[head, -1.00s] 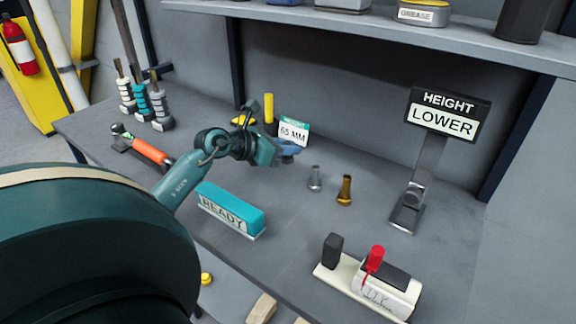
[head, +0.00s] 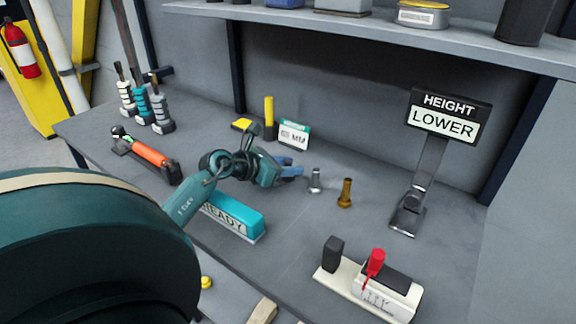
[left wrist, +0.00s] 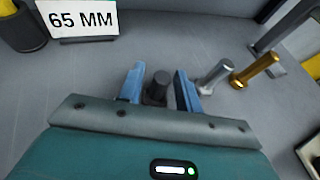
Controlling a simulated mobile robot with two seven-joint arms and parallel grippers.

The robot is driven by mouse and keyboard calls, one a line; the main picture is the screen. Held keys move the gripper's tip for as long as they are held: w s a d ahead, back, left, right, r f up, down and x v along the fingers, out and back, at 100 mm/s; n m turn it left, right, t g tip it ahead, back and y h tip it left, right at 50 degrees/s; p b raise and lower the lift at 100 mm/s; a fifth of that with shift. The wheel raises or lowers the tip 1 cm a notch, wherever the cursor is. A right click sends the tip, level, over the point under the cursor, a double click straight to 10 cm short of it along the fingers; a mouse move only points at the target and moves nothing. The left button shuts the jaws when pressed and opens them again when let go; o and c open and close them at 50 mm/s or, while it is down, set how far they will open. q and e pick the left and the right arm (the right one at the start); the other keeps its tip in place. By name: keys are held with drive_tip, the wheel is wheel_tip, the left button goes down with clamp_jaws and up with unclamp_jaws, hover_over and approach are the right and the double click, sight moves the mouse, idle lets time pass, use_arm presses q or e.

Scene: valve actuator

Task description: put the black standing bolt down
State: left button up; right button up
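The black bolt (left wrist: 160,84) shows in the left wrist view between the two blue fingers of my left gripper (left wrist: 160,88). It points the same way as the standing silver bolt (left wrist: 215,75) and gold bolt (left wrist: 256,69) to its right. Narrow gaps seem to show on both sides of it, so the fingers look open around it. In the head view my left gripper (head: 291,173) is low over the table, just left of the silver bolt (head: 316,181), and hides the black bolt. Whether the bolt's foot touches the table is hard to see. My right gripper is not visible.
A "65 MM" card (left wrist: 82,18) stands behind the gripper. A teal "READY" block (head: 235,215) lies in front. A "HEIGHT LOWER" sign (head: 446,117) stands at the right, and a red-levered device (head: 375,285) at the front right. Table right of the gold bolt (head: 345,193) is clear.

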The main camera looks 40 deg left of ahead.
use_arm(q)
drive_tip(key=shift+o, duration=0.2)
drive_tip(key=shift+r, duration=0.15)
drive_tip(key=shift+s+a, duration=0.1)
drive_tip(key=shift+s, duration=0.3)
drive_tip(key=b+v, duration=0.1)
drive_tip(key=v, duration=1)
drive_tip(key=shift+r, duration=0.15)
